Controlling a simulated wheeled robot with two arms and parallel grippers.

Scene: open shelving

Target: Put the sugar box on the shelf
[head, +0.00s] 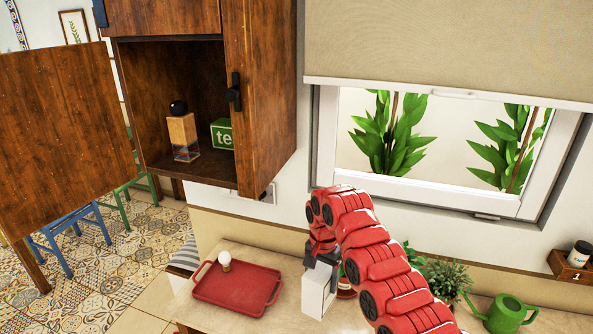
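A white box (316,297), which I take to be the sugar box, is upright at the counter; no label shows on the side I see. My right gripper (322,260) comes down on its top from above, with the red arm reaching in from the lower right. The fingertips are too small and partly hidden to tell whether they grip it, and I cannot tell whether the box touches the counter. The shelf is the floor of an open wooden wall cabinet (207,165) at the upper left. My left gripper is not in view.
The cabinet holds a wood-and-glass grinder (183,131) and a green tea box (222,134), with free room in front. Its doors (262,95) stand open. A red tray (235,292) with a light bulb (225,261), a red-labelled jar (346,289), plants and a green watering can (506,315) share the counter.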

